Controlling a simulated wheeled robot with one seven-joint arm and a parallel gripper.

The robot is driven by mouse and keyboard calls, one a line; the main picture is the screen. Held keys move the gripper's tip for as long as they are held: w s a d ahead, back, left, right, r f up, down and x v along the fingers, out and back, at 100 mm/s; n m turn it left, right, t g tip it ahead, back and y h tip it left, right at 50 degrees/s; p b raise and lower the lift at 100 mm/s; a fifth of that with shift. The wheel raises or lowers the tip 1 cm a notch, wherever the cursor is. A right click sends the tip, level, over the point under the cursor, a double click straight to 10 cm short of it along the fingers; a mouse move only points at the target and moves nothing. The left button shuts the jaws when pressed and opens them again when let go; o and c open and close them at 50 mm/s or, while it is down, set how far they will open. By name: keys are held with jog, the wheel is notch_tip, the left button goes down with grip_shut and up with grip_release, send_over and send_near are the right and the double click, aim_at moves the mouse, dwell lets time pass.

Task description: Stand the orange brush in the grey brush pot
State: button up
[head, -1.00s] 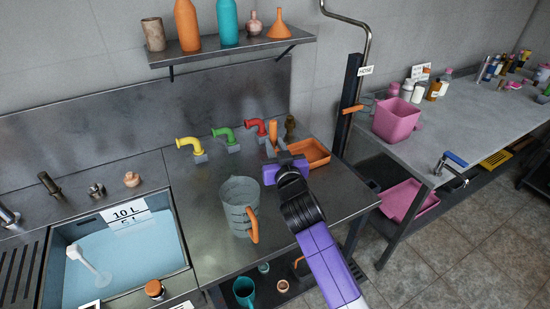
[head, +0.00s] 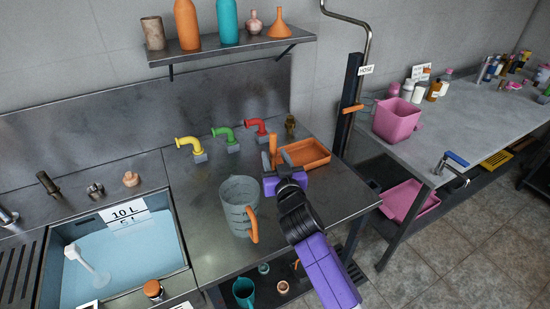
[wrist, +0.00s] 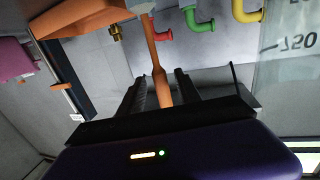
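The orange brush (head: 274,150) is upright at the back of the steel counter, left of the orange tray. My gripper (head: 273,160) is at it, with one grey finger on each side. The brush's lower end is hidden behind my gripper in the head view. I cannot make out the grey brush pot for certain.
The orange tray (head: 318,158) lies just right of the brush. A clear measuring jug (head: 238,205) with an orange handle stands in front, to the left. Yellow, green and red taps (head: 255,126) line the back. A water-filled sink (head: 125,255) is at the left.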

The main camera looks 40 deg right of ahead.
jog(key=shift+r, duration=0.15)
jog(key=s+a+f+n+y+b, duration=0.1)
jog(key=s+a+f+n+y, duration=0.15)
jog(key=s+a, duration=0.8)
jog(key=s+a+f+n+y+b, duration=0.1)
jog(key=s+a+f+y, duration=0.25)
jog(key=s+a, duration=0.65)
jog(key=s+a+r+n+y, duration=0.1)
jog(key=s, duration=0.9)
jog(key=s+a+r+n+y, duration=0.1)
jog(key=s+a, duration=0.1)
jog(key=s, duration=0.9)
jog(key=shift+r+y, duration=0.3)
jog(key=shift+r, duration=0.1)
jog(key=shift+s+r+n, duration=0.2)
jog(key=shift+s+n, duration=0.05)
jog(key=shift+s, duration=0.1)
jog(key=shift+c, duration=0.8)
